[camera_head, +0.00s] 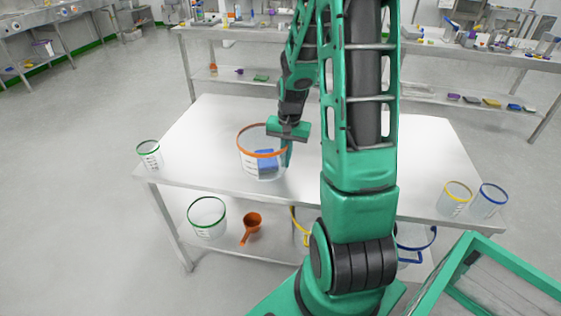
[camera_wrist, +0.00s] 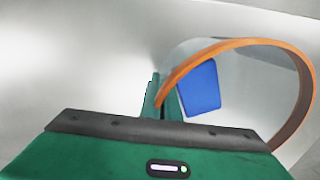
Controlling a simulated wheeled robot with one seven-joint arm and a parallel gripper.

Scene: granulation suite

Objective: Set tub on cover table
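A clear tub (camera_head: 250,164) with an orange rim is at the left-middle of the near steel table (camera_head: 215,120), upright. A blue object (camera_head: 266,160) shows inside it. My gripper (camera_head: 287,160) points down at the tub's right rim. In the wrist view, the fingers (camera_wrist: 160,97) sit close together with the orange rim (camera_wrist: 210,50) running between them, and the blue object (camera_wrist: 200,88) lies beyond. The gripper looks shut on the tub's wall. I cannot tell whether the tub touches the tabletop. No label shows which table is the cover table.
A green-rimmed tub (camera_head: 149,155) stands at the table's left edge. Yellow-rimmed (camera_head: 455,198) and blue-rimmed (camera_head: 489,202) tubs stand at its right edge. Below are another green-rimmed tub (camera_head: 207,218) and an orange scoop (camera_head: 251,226). A cluttered bench (camera_head: 215,32) stands behind. My arm hides the table's middle.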

